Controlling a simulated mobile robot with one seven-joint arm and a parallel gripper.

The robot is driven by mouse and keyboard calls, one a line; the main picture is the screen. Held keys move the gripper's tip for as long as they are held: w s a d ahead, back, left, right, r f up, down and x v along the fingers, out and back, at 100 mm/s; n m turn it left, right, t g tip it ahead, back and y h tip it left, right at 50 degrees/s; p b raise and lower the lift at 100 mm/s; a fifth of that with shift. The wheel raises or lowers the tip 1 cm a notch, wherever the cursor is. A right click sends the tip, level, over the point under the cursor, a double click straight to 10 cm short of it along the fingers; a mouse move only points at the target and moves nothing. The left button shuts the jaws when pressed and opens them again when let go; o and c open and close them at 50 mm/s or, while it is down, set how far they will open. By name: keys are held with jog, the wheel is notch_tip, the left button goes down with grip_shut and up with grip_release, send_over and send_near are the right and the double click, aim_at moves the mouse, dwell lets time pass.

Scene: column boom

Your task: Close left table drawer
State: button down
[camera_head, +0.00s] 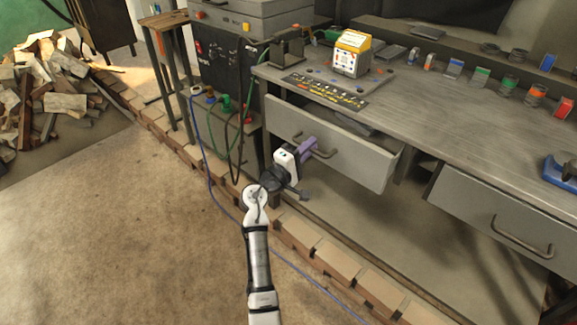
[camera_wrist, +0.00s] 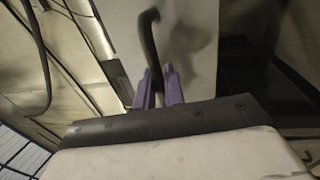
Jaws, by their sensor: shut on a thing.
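The left table drawer (camera_head: 350,156) is grey and stands pulled out from under the workbench. My gripper (camera_head: 309,145) with purple fingers is at the handle's left part. In the wrist view my purple fingers (camera_wrist: 159,88) stand on either side of the handle (camera_wrist: 149,45) and are shut on it. The pale drawer front (camera_wrist: 185,45) rises just beyond the fingers. The exact contact on the handle is partly hidden by the fingers.
The workbench top (camera_head: 440,100) carries a yellow-and-white box (camera_head: 351,54) and several small items. A second drawer (camera_head: 497,225) is at right. Cables (camera_head: 212,150) hang at left beside the bench. Bricks (camera_head: 335,261) edge the floor below. Open floor (camera_head: 120,230) lies left.

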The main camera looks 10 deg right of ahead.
aim_at(322, 138)
jog(key=x, duration=0.2)
jog(key=b+x, duration=0.1)
jog(key=f+x, duration=0.1)
jog(key=x, duration=0.1)
jog(key=shift+w+d, duration=0.25)
jog(key=shift+d, duration=0.1)
jog(key=shift+w+d+b, duration=0.3)
jog(key=shift+d, duration=0.1)
jog(key=shift+r, duration=0.1)
jog(key=c, duration=1.6)
grip_release()
jog(key=shift+w+d, duration=0.1)
jog(key=shift+d, duration=0.05)
jog(key=shift+c, duration=0.2)
jog(key=b+v, duration=0.1)
jog(key=v, duration=1.3)
jog(key=shift+b, duration=0.4)
